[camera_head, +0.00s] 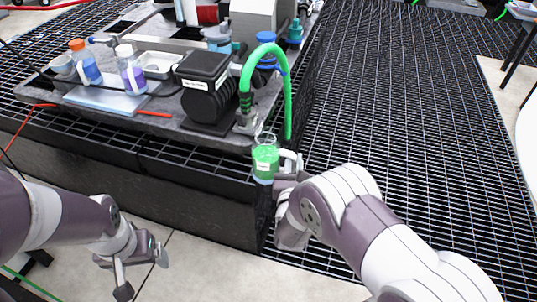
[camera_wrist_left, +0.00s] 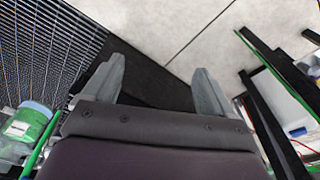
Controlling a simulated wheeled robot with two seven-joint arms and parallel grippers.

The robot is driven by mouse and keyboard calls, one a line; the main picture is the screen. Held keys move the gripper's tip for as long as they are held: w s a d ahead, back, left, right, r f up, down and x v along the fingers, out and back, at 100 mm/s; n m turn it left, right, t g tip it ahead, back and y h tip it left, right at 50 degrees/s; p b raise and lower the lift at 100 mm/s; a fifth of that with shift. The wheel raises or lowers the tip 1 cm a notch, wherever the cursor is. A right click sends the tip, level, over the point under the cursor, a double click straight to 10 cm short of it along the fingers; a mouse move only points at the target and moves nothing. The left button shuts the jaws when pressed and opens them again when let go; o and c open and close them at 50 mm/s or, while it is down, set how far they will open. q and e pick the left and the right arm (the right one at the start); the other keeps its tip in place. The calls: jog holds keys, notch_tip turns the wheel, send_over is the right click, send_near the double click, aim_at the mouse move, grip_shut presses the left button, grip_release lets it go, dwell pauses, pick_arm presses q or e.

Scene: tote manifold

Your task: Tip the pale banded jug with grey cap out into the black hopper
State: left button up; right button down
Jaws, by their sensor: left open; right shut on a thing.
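A clear jug (camera_head: 265,161) with green contents, a pale label and a pale side handle stands out at the bench's front right corner. It also shows at the lower left of the left wrist view (camera_wrist_left: 28,122). I cannot make out a grey cap on it. My right gripper (camera_head: 287,178) is shut at its handle side, its fingers partly hidden. My left gripper (camera_head: 143,272) is open and empty, low in front of the bench. Its spread fingers show in the left wrist view (camera_wrist_left: 157,85). A black box-shaped unit (camera_head: 206,85) stands on the bench; I cannot tell whether it is the hopper.
A green hose (camera_head: 246,75) arches just above the jug. An orange-capped bottle (camera_head: 85,63) and a white-capped bottle (camera_head: 131,70) stand on a pale blue plate (camera_head: 108,97) at the left. Open floor lies in front of the bench, dark grating to its right.

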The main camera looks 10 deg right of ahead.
aim_at(295, 154)
jog(key=shift+r+p, duration=0.3)
jog(key=shift+r, duration=0.15)
notch_tip(295, 154, up, 5)
jog(key=p, duration=0.5)
jog(key=shift+r, duration=0.1)
jog(key=shift+r+p, duration=0.25)
jog(key=shift+p, duration=0.1)
pick_arm(q)
jog(key=s+d+r, duration=0.1)
jog(key=s+d, duration=0.4)
jog(key=s, duration=0.4)
jog(key=f+b, duration=0.2)
jog(key=f, duration=0.1)
jog(key=f+b, duration=0.1)
jog(key=b, duration=0.1)
jog(key=shift+w+d+f, duration=0.15)
jog(key=shift+w+f, duration=0.1)
jog(key=shift+f, duration=0.1)
pick_arm(e)
jog(key=s+a+r, duration=0.3)
jog(key=s+r, duration=0.1)
jog(key=s, duration=0.5)
jog(key=shift+s+a+r, duration=0.15)
jog(key=shift+a+r, duration=0.15)
jog(key=shift+r, duration=0.05)
